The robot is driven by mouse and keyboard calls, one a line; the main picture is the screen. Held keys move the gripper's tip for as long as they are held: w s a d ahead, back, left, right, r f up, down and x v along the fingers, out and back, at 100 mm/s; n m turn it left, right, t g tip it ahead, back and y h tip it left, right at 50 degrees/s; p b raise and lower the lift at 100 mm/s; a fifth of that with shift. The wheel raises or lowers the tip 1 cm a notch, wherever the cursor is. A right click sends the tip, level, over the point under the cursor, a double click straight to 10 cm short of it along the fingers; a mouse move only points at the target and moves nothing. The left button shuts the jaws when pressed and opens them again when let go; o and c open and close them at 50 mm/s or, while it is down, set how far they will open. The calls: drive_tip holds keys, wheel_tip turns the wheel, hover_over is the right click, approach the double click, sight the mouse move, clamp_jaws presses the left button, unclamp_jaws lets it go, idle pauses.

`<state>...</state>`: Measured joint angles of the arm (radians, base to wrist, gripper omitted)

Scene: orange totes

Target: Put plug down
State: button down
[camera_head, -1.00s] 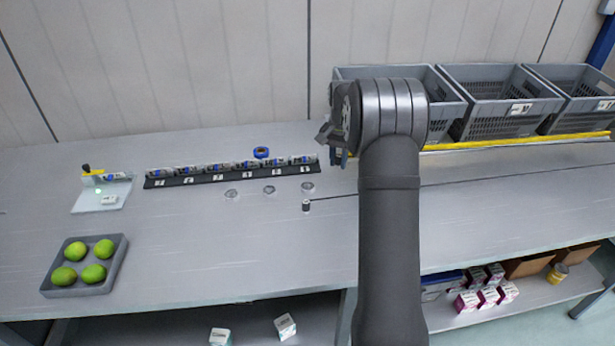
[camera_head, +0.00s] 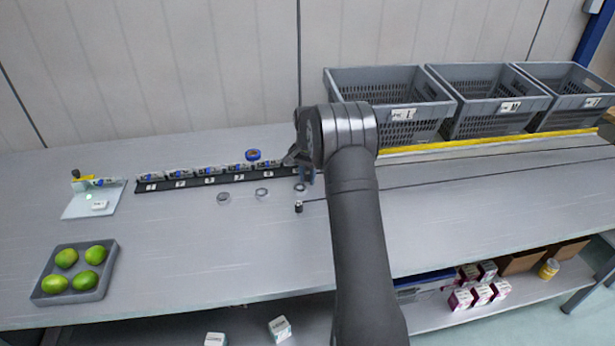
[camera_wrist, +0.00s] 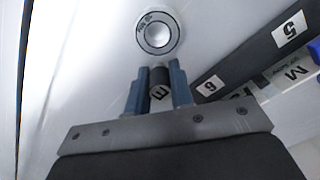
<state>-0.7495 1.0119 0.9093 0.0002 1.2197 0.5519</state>
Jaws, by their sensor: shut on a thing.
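The plug (camera_wrist: 160,91) is a small black cylinder with a light letter on its end, seen in the wrist view. My gripper (camera_wrist: 160,84) is shut on it, one blue-grey finger on each side. In the head view my gripper (camera_head: 304,173) is low over the table at the right end of the label rack, and the held plug cannot be made out there. A round, pale, lettered ring marker (camera_wrist: 158,35) lies on the table just beyond the fingertips; it also shows in the head view (camera_head: 300,188). The plug appears apart from it.
The black numbered rack (camera_head: 210,180) runs beside my gripper. Two more ring markers (camera_head: 262,193) lie left. A small dark cylinder (camera_head: 298,207) stands in front. Grey crates (camera_head: 390,100) stand at back right.

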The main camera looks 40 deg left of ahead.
sight(307, 173)
drive_tip(key=shift+f, duration=0.2)
drive_tip(key=c, duration=1.3)
unclamp_jaws()
drive_tip(key=shift+r, duration=0.1)
wheel_tip(307, 173, up, 11)
drive_tip(key=shift+r, duration=0.1)
drive_tip(key=shift+o, duration=0.7)
drive_tip(key=shift+r, duration=0.5)
